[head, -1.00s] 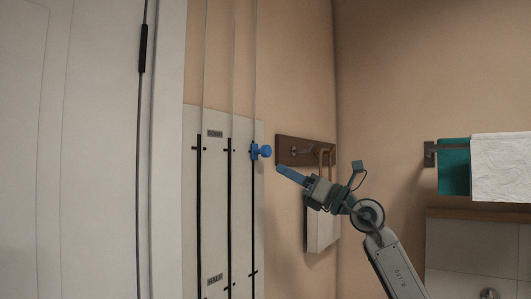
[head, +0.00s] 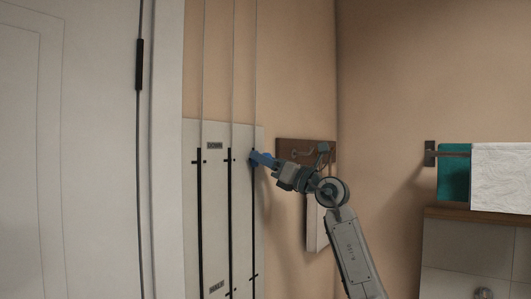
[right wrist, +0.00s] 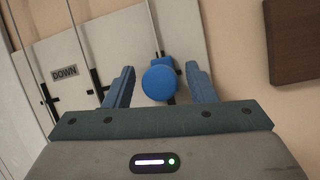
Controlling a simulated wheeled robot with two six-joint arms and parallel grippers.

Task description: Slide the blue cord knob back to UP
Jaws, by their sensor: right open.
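The blue cord knob (right wrist: 160,82) sits on the rightmost slot of a pale wall panel (head: 215,230), level with the DOWN label (head: 214,146). In the right wrist view the knob's round face lies between the two blue fingers of my right gripper (right wrist: 160,88), with gaps on both sides. The gripper is open around the knob. In the head view the right gripper (head: 262,159) reaches the panel from the right and mostly hides the knob. A lower label (head: 216,286) seems to read HALF. No UP label is visible. My left gripper is not in view.
Cords run up from the slots. A brown hook board (head: 290,148) is on the wall right of the panel, with a pale item (head: 314,230) hanging below. Teal (head: 454,170) and white (head: 500,180) towels hang on a rail at right. A white door (head: 70,150) stands left.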

